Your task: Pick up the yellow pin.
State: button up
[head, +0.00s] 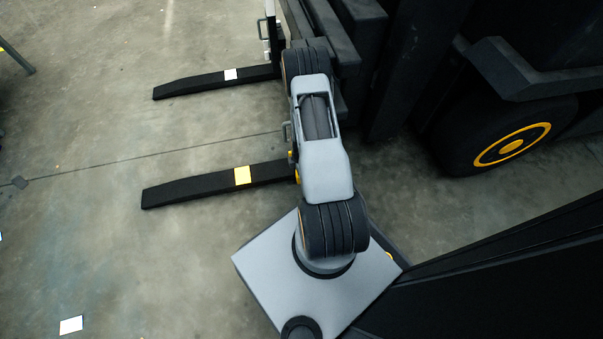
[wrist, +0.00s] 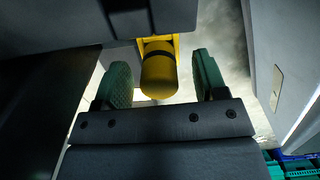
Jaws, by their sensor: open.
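The yellow pin (wrist: 159,72) shows in the wrist view as a rounded yellow cylinder in front of a yellow bracket. My gripper (wrist: 161,60) is open, with one green-padded finger on each side of the pin in the picture. A gap shows between the pin and each finger. I cannot tell how deep the pin sits between the fingers. In the head view my arm reaches up toward the forklift. A small yellow part (head: 297,176) shows beside my arm there, and I cannot tell whether it is the pin. My gripper cannot be made out in the head view.
Green crates (wrist: 300,171) show at the wrist view's lower right. The left floor is mostly clear.

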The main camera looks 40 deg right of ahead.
jog(key=shift+c, duration=0.3)
jog(key=c, duration=1.1)
